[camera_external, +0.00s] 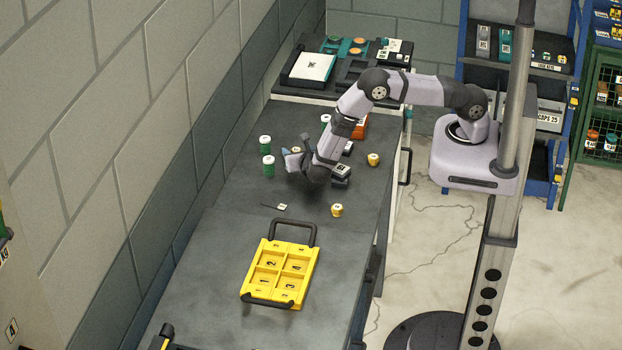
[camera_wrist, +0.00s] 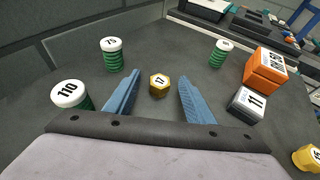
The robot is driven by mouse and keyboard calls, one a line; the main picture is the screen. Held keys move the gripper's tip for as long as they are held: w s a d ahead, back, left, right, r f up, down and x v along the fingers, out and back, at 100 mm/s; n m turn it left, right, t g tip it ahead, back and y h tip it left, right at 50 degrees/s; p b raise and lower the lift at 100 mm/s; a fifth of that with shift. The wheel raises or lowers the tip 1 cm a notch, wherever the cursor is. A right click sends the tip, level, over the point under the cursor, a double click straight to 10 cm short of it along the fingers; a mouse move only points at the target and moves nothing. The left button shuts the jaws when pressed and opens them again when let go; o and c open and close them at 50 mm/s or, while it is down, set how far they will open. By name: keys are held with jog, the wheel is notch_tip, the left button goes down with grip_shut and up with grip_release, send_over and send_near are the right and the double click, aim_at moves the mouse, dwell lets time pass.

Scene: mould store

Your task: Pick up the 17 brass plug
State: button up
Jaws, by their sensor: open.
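The brass plug marked 17 (camera_wrist: 159,84) is a small gold hexagonal piece on the dark bench, label facing up. In the wrist view it lies ahead of my gripper (camera_wrist: 154,92), roughly midway between the two blue fingers. The fingers are apart and nothing is held between them. In the external view the same plug (camera_external: 296,149) shows as a small spot just beyond my gripper (camera_external: 292,160), partly hidden by it. I cannot tell the exact gap between the fingertips and the plug.
Green cylinders with white lids, 110 (camera_wrist: 70,94) and 75 (camera_wrist: 112,54), stand to the left. A grey block marked 11 (camera_wrist: 247,103) and an orange block (camera_wrist: 265,68) stand right. Other brass plugs (camera_external: 373,159) and a yellow tray (camera_external: 281,273) are on the bench.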

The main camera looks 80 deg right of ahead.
jog(key=shift+c, duration=0.7)
jog(key=c, duration=1)
jog(key=shift+r, duration=0.15)
jog(key=shift+c, duration=0.2)
notch_tip(320, 180, up, 10)
jog(key=b, duration=0.3)
